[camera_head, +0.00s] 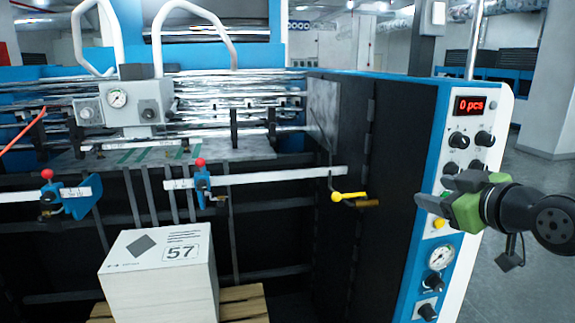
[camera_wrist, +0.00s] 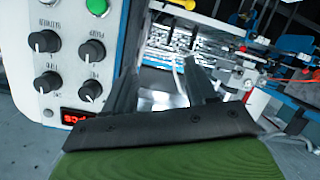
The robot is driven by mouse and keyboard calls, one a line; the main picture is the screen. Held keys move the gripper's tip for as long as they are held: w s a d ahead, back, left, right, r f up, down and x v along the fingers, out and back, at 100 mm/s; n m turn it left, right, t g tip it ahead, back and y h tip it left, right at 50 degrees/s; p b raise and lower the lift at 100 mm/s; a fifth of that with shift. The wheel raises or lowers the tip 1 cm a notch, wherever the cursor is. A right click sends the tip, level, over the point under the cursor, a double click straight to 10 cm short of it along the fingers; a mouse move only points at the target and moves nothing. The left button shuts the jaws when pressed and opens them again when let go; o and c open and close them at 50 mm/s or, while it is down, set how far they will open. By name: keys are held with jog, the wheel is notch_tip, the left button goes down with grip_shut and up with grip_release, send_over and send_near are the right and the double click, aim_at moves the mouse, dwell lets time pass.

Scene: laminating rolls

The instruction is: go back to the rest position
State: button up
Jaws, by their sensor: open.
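My gripper (camera_head: 432,194) is at the right in the head view, in front of the white and blue control panel (camera_head: 484,138). Its dark fingers are apart with nothing between them. In the wrist view my gripper (camera_wrist: 162,82) also shows two spread fingers, with part of the machine seen beyond the gap. The arm reaches in from the right edge, with a green part behind the fingers.
The laminating machine's dark side wall (camera_head: 380,145) stands left of the panel. A red display (camera_head: 471,105) reads "0 pcs". A yellow-handled lever (camera_head: 349,197) sticks out. A white stack marked 57 (camera_head: 160,275) rests on a wooden pallet (camera_head: 243,302). Floor at right is clear.

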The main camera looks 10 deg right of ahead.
jog(key=s+a+f+m+g+p, duration=0.1)
jog(key=s+a+f+g, duration=0.25)
jog(key=a, duration=0.55)
jog(key=s+a+f+m+g+p, duration=0.1)
jog(key=s+a+f+m+g, duration=0.1)
jog(key=a+f, duration=0.5)
jog(key=s+a+f+m+g+p, duration=0.1)
jog(key=s+a+f, duration=0.1)
jog(key=s, duration=0.5)
jog(key=s+a+f+m+g, duration=0.1)
jog(key=s+a+f+g, duration=0.1)
jog(key=s+f, duration=0.3)
jog(key=s, duration=0.3)
jog(key=shift+a+p, duration=0.3)
jog(key=shift+p, duration=0.1)
jog(key=shift+s+g, duration=0.1)
jog(key=shift+g, duration=0.15)
